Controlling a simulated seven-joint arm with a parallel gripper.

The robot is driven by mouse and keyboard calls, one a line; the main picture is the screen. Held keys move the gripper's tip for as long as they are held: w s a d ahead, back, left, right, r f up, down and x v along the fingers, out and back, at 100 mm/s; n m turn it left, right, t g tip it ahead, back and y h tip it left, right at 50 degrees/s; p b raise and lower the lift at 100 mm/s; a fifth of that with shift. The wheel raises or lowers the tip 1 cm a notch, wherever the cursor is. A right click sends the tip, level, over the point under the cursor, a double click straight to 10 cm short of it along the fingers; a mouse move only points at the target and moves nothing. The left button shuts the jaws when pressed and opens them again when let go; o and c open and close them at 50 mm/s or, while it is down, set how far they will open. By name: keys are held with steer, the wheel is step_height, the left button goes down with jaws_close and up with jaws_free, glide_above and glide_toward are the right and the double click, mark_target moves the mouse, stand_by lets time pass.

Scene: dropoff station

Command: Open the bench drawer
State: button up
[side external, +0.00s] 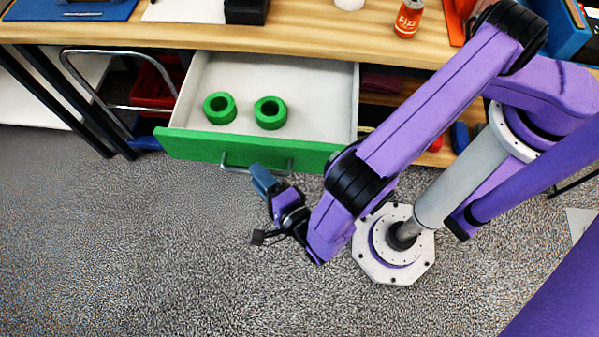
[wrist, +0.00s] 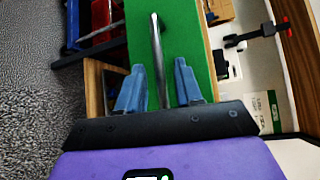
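The bench drawer (side external: 335,105) stands pulled out from under the bench top, its pale inside in view. Its green front (side external: 205,147) carries a metal bar handle (side external: 235,168). My gripper (side external: 262,178) is just in front of the drawer front, at the handle's right part. In the wrist view my gripper (wrist: 158,75) has its two blue-grey fingers apart, with the handle (wrist: 155,45) running between them and a gap on each side. The green front also shows in the wrist view (wrist: 190,35). The fingers do not appear closed on the bar.
The wooden bench top (side external: 300,35) holds an orange can (side external: 408,18) and other items. A red crate (side external: 155,85) is at the left below the bench. The carpet (side external: 130,240) in front is clear.

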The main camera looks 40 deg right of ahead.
steer(key=s+r, duration=0.2)
steer(key=s, duration=1.2)
steer(key=shift+s, duration=0.2)
steer(key=w+d+r+m+g+h, duration=0.3)
steer(key=w+d+r+m+g, duration=0.2)
steer(key=d+r+m, duration=0.4)
steer(key=w+d+r+m+g+h, duration=0.4)
steer(key=d+r+m+g, duration=0.15)
steer(key=r+m, duration=0.5)
steer(key=s+d+r+m+g+y, duration=0.2)
steer(key=s+d+r+m+y, duration=0.1)
steer(key=d+m, duration=0.7)
steer(key=s+d+r+m+g+y, duration=0.3)
steer(key=s+d+r+m+y, duration=0.1)
steer(key=d+m, duration=0.6)
steer(key=shift+r+g, duration=0.35)
steer(key=shift+r, duration=0.25)
